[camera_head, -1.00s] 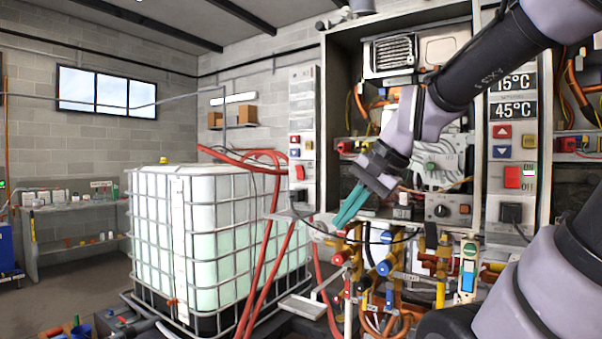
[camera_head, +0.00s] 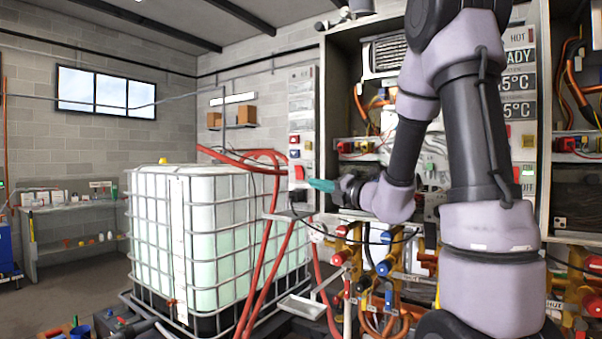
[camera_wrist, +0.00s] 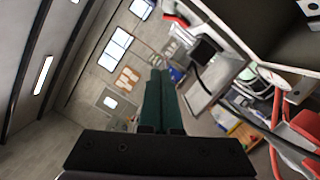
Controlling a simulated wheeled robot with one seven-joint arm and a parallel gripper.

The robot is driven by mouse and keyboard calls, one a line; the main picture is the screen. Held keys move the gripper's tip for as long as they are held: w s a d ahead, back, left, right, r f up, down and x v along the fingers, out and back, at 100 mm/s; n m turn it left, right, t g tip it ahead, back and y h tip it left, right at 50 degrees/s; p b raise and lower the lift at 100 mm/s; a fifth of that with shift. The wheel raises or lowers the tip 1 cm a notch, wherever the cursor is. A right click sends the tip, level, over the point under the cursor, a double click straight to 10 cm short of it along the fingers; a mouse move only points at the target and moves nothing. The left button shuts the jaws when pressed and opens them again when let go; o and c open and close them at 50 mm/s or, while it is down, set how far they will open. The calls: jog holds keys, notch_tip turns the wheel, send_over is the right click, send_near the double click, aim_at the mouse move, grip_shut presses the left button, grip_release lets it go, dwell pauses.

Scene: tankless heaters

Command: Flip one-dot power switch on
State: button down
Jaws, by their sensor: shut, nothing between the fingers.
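A red rocker switch (camera_head: 299,172) sits low on the narrow white left panel (camera_head: 308,100) in the head view. Its dot marking is too small to read, and I cannot tell its position. My gripper (camera_head: 311,183) is shut and empty, its teal fingers pointing left. Their tips appear just right of and slightly below the switch; I cannot tell whether they touch it. The wrist view shows the closed fingers (camera_wrist: 158,74) with a white panel to their right. A second panel (camera_head: 524,130) at right has a red switch partly hidden behind my arm.
A caged white tank (camera_head: 215,235) stands left of the panels. Red hoses (camera_head: 262,255) hang between it and the heater cabinet. Pipes and blue and red valves (camera_head: 384,268) crowd below. A black plug (camera_head: 297,195) sits under the left switch.

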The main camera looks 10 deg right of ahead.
aim_at(299, 173)
jog(key=shift+w+d, duration=0.2)
jog(key=shift+d, duration=0.05)
jog(key=w+a+r, duration=0.3)
jog(key=w, duration=0.7)
jog(key=shift+w, duration=0.4)
